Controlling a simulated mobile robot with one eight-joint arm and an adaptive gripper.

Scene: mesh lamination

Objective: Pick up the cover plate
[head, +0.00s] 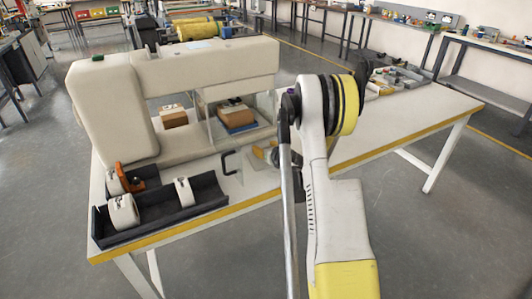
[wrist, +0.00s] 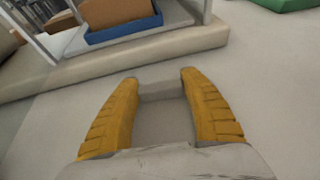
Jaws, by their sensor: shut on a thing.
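My gripper (wrist: 160,82) shows in the wrist view with two yellow fingers pointing away from the camera. A flat grey piece (wrist: 163,118), which I take as the cover plate, fills the space between them, with a paler far edge. The fingers are shut on it. The plate cannot be made out there.
A pale machine (head: 190,70) stands on the table (head: 440,103). Its opening has a clear door with a black handle (head: 230,162). Inside is a brown box (head: 235,113) on a blue tray (wrist: 120,36). A black tray (head: 165,218) with white rolls lies front left. The table's right front is clear.

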